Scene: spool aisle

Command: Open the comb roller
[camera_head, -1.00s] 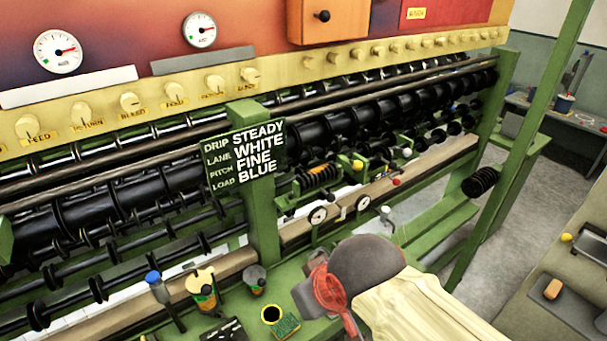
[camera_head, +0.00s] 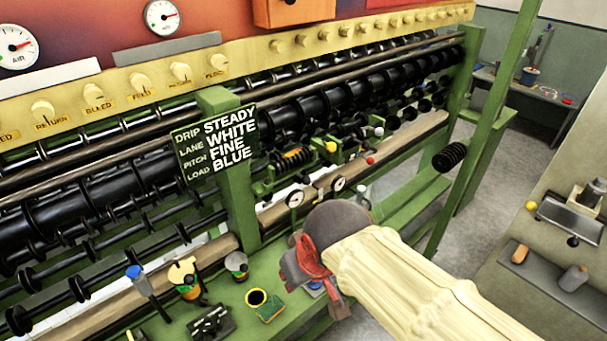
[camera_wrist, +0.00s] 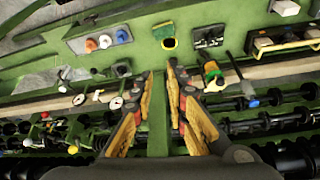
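A short orange-and-black ribbed roller (camera_head: 293,160) sits in a green bracket on the machine's front, right of the sign post. It looks like the comb roller, but I cannot be sure. A yellow knob (camera_head: 331,147) and a red ball knob (camera_head: 371,160) are beside it. My gripper (camera_wrist: 162,72) is open and empty, its yellow-padded fingers apart, with the green post and bench between and beyond them. In the head view my gripper is partly hidden by my wrist, in front of and below the roller, apart from it.
Two round dials (camera_head: 295,198) are on the rail below the roller. The green bench (camera_head: 228,318) holds a blue-topped tool (camera_head: 139,278), several pots and a sponge (camera_head: 270,308). The sign (camera_head: 216,145) is on a green post. Clear floor (camera_head: 480,200) lies right of the machine.

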